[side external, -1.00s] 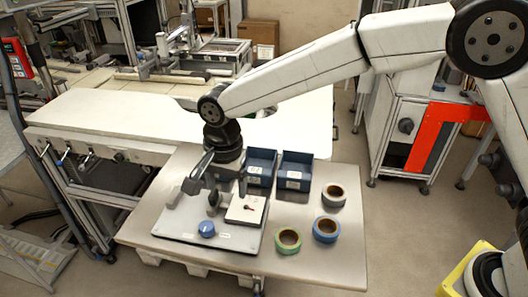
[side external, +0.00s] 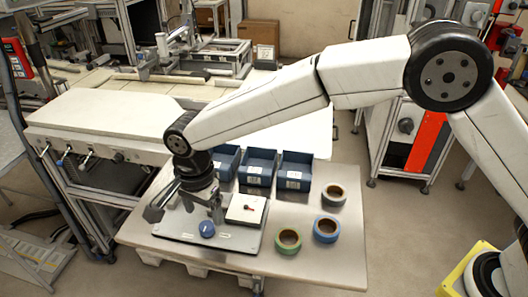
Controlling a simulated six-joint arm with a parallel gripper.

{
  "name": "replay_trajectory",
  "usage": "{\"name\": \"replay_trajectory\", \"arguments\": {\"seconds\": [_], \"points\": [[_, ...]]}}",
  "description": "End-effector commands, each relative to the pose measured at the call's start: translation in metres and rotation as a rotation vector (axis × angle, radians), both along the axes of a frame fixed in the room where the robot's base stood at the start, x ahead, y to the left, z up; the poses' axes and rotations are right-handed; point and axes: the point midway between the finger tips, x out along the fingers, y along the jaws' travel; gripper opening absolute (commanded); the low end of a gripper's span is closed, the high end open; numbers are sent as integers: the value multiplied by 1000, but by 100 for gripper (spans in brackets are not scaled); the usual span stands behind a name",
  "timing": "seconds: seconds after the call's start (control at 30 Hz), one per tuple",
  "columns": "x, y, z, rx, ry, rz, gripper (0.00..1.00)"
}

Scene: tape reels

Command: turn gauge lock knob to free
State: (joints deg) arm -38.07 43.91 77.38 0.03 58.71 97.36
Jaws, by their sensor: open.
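A round blue knob (side external: 207,229) with a pale line on top sits near the front edge of a grey panel (side external: 175,236). Small pale labels flank it; their text is too small to read, so I cannot tell which is free. A white square box (side external: 246,209) with a small red and dark pointer stands on the panel to the knob's right. My gripper (side external: 186,212) is open over the panel's left and middle part, behind and above the blue knob and apart from it. It hides part of the panel.
Blue bins (side external: 293,171) stand along the table's back edge, close behind my gripper. Tape reels, one green (side external: 288,241), one blue (side external: 326,229) and one brown (side external: 334,195), lie on the right. The table (side external: 335,265) is bare at its front right.

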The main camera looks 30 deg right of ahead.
Motion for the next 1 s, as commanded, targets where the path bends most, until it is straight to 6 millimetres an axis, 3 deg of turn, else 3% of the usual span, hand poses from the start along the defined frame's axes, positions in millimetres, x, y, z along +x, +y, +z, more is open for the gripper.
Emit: {"name": "replay_trajectory", "arguments": {"seconds": [0.3,0.73,0.77,1.0], "points": [[0,0,-37,-1,2,1,82],[0,0,-45,1,1,1,82],[0,0,-45,1,1,1,76],[0,0,-44,1,1,1,0]]}}
